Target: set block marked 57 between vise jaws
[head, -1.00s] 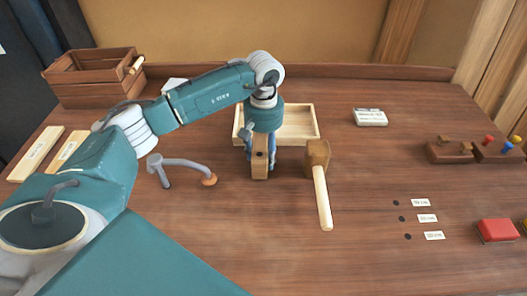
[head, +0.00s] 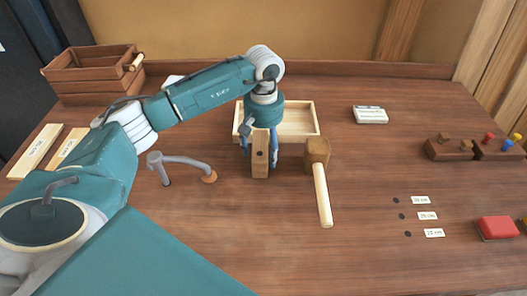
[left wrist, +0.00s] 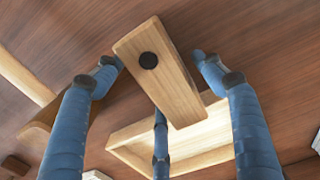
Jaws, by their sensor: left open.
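A pale wooden block (head: 260,156) with a dark round spot stands upright near the middle of the bench in the head view. It also shows in the left wrist view (left wrist: 160,72); I can read no number on it. My left gripper (head: 260,150) is open around the block from behind. In the left wrist view the blue fingers (left wrist: 162,82) are on either side of the block, with gaps, and a third finger is below it. My right gripper is not in view. I cannot make out any vise jaws.
A mallet (head: 322,190) lies just right of the block, and a grey holdfast (head: 180,162) is to its left. A shallow wooden tray (head: 313,121) is behind. Labelled holes (head: 402,216) and a red box (head: 497,229) are at right. The front middle is clear.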

